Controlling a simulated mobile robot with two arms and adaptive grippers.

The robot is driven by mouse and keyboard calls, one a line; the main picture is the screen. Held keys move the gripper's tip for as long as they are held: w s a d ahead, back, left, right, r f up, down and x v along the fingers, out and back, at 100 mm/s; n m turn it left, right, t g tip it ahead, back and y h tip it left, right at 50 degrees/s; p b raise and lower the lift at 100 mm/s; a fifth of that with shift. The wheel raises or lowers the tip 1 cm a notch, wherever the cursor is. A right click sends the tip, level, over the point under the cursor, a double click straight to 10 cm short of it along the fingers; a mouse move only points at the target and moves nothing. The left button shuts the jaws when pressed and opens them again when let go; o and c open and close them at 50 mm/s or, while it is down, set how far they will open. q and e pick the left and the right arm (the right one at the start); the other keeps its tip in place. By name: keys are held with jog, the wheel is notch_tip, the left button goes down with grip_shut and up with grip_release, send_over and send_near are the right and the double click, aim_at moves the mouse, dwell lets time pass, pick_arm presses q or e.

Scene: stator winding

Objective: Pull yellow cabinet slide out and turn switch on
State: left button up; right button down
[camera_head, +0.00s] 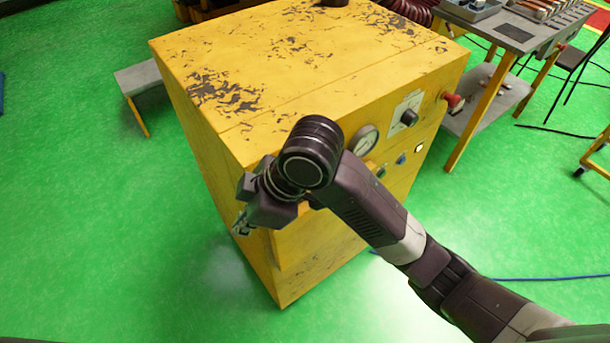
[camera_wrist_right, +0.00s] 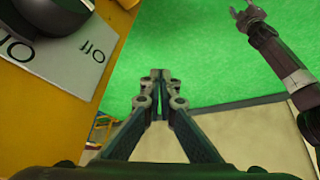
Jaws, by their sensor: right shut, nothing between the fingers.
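The yellow cabinet (camera_head: 330,60) stands in the middle of the head view, its top worn. On its front, a black rotary knob (camera_head: 409,118) sits on a white plate. In the right wrist view, a dark round knob (camera_wrist_right: 50,14) and a white label reading "Off" (camera_wrist_right: 75,58) show close by on a yellow panel. My right gripper (camera_head: 240,222) is by the cabinet's near left front, partly hidden by its wrist. Its fingers (camera_wrist_right: 160,74) are shut and empty, beside the label. A yellow slide is not clearly distinguishable; my arm covers part of the front. My left gripper (camera_wrist_right: 247,10) appears small at upper right.
The front also has a gauge (camera_head: 363,140), small buttons (camera_head: 401,158) and a red button (camera_head: 453,101). A workbench (camera_head: 500,36) with tools stands at the back right. A grey bench (camera_head: 140,77) is behind left. Green floor (camera_head: 90,230) is clear at left. A blue cable (camera_head: 550,277) lies at right.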

jog(key=w+d+r+n+h, duration=0.3)
jog(key=d+r+h, duration=0.1)
jog(key=r, duration=0.2)
jog(key=w+d+r+n+t+h, duration=0.1)
jog(key=w+d+r+n+h, duration=0.2)
jog(key=d+r+n+h, duration=0.1)
notch_tip(320, 180, up, 2)
jog(key=shift+w+d+r+t+h, duration=0.15)
jog(key=shift+w+d+t+h, duration=0.15)
jog(key=shift+h, duration=0.4)
jog(key=x, duration=1)
jog(key=shift+a, duration=0.15)
jog(key=shift+p, duration=0.3)
